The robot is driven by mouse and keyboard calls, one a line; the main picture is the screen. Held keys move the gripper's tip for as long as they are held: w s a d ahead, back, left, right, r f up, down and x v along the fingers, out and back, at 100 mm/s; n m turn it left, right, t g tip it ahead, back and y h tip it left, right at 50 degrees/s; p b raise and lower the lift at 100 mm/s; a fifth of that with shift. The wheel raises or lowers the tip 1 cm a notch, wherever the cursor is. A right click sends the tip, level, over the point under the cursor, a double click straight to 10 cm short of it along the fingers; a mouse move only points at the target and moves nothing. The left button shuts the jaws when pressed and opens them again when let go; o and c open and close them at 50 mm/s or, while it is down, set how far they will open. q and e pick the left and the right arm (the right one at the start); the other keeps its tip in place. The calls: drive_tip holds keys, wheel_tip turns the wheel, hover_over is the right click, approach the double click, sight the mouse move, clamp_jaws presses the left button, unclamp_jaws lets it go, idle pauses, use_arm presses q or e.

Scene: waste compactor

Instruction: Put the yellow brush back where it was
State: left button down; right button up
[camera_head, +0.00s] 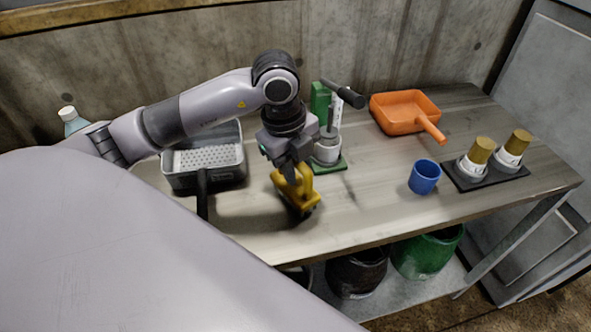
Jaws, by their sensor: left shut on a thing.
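The yellow brush (297,190) shows in the head view near the middle of the wooden table, with dark bristles at its lower end. My left gripper (291,172) points down and is shut on the brush from above. The brush is at or just above the table top; I cannot tell whether it touches. The gripper and wrist hide part of its upper side. My right gripper does not show.
A grey tray with a perforated insert (235,140) is left of the brush. A green-based press (325,163) stands just behind it. An orange dustpan (392,112), a blue cup (424,177) and a dark board (505,177) with two gold-topped cylinders are right. The front middle is clear.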

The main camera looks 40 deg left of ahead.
use_arm(q)
drive_tip(key=shift+f, duration=0.6)
drive_tip(key=shift+f, duration=0.15)
drive_tip(key=c, duration=1)
unclamp_jaws()
drive_tip(key=shift+o, duration=0.2)
